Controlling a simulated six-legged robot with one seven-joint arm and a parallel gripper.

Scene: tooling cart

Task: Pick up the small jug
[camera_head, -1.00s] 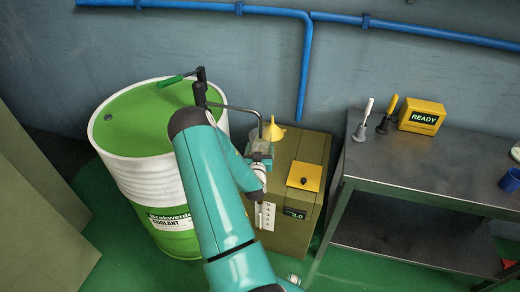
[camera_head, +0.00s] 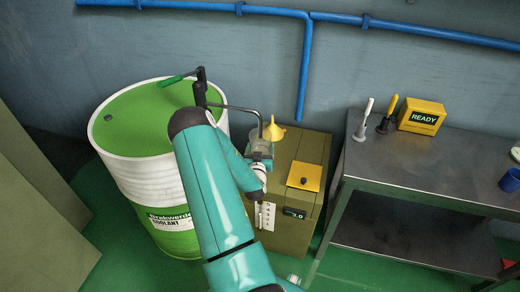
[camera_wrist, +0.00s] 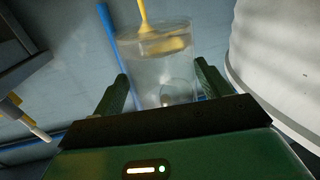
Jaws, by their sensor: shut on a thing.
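The small jug (camera_wrist: 155,72) is a clear, see-through vessel in the wrist view, between the two dark green fingers of my gripper (camera_wrist: 163,85). My gripper is shut on it. In the head view the jug (camera_head: 263,146) shows as a small pale vessel below the drum's spout, and my gripper (camera_head: 259,156) is partly hidden by my arm. The jug's lower part is hidden by the gripper. A yellow funnel (camera_head: 273,130) is right by the jug; yellow also shows through or behind the jug in the wrist view. I cannot tell whether the jug touches anything below.
The white and green coolant drum (camera_head: 150,170) with a pump and bent spout pipe (camera_head: 240,108) stands left. An olive cabinet (camera_head: 312,160) with a yellow plate stands right of the jug. Further right is a metal cart (camera_head: 440,170) with brushes, a READY box and a blue cup.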

